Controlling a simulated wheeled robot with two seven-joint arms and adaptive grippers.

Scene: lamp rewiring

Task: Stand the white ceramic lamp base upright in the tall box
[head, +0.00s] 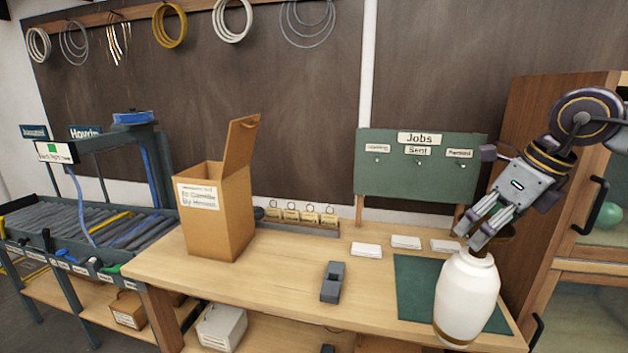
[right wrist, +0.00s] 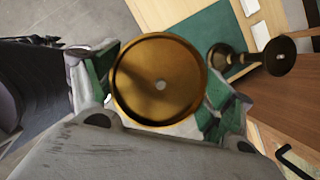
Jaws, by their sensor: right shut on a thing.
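The white ceramic lamp base (head: 468,295) is upright at the right end of the bench, over the green mat and near the front edge. I cannot tell whether its foot touches the bench. My right gripper (head: 484,238) comes down from above and is shut on its narrow brass top. In the right wrist view the round brass top (right wrist: 158,80) lies between the green-padded fingers (right wrist: 160,100) and hides the white body. The tall box (head: 217,215) stands upright at the bench's left, its lid flap raised and a label on its front. My left gripper is not in view.
A dark grey tool (head: 332,282) lies mid-bench between box and lamp base. Several small white boxes (head: 366,250) lie before the green Jobs board (head: 420,180). A rack with tags (head: 300,216) stands at the back. A brass stemmed part (right wrist: 250,60) shows beside the gripper.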

